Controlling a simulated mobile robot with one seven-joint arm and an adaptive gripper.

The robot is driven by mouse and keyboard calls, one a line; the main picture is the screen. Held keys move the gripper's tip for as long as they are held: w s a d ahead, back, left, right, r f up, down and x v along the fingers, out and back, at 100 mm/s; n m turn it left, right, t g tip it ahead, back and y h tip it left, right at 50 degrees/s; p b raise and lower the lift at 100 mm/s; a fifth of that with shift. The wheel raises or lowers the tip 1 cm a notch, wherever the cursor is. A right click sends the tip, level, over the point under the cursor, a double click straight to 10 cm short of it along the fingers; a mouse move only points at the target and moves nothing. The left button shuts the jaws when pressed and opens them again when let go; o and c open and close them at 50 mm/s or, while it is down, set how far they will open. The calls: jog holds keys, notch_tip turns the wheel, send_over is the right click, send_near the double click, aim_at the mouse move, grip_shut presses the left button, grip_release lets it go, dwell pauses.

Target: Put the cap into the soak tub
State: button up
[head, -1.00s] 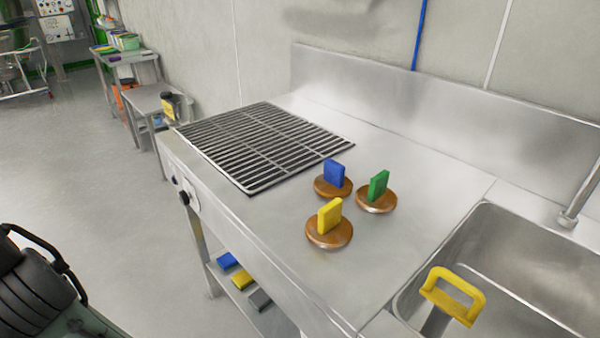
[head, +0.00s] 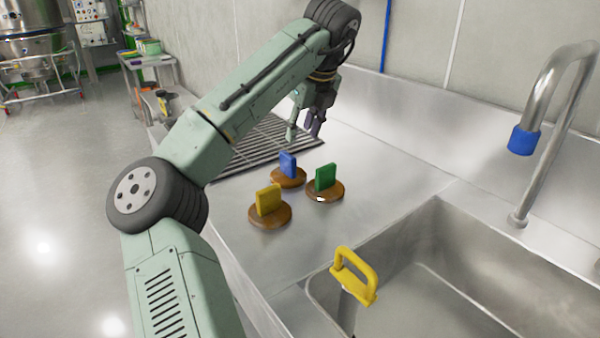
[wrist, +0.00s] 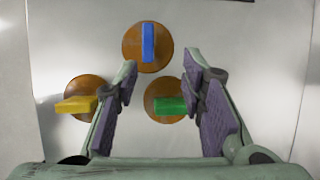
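Three round copper-brown caps with upright tabs stand on the steel worktop: the blue-tabbed cap (head: 288,168), the green-tabbed cap (head: 325,185) and the yellow-tabbed cap (head: 268,206). In the wrist view, the blue-tabbed cap (wrist: 148,45) lies beyond the fingertips, the green-tabbed cap (wrist: 168,101) shows between the fingers, and the yellow-tabbed cap (wrist: 84,98) is left of them. My gripper (head: 303,132) is open and empty, above the worktop near the caps; its spread fingers show in the wrist view (wrist: 163,68). A steel basin (head: 420,215), perhaps the soak tub, is sunk at the right.
A yellow handle (head: 355,276) stands at the basin's near left edge. A tap with a blue tip (head: 524,140) rises behind the basin. A dark grate (head: 245,150) lies in the worktop's left part. A steel backsplash runs along the wall.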

aim_at(289, 155)
jog(key=shift+g+y, duration=0.3)
jog(key=shift+g, duration=0.1)
jog(key=x, duration=0.3)
jog(key=a+x, duration=0.1)
jog(key=x, duration=0.1)
jog(key=shift+s+f+p, duration=0.1)
jog(key=shift+s+p, duration=0.2)
jog(key=shift+s, duration=0.05)
jog(key=x, duration=0.1)
jog(key=p+x, duration=0.1)
jog(key=x, duration=0.2)
jog(key=shift+w+a+f, duration=0.15)
jog(key=shift+w+f, duration=0.05)
jog(key=shift+w, duration=0.15)
jog(key=shift+w+f, duration=0.15)
jog(key=shift+f, duration=0.4)
jog(key=shift+c, duration=0.4)
grip_shut()
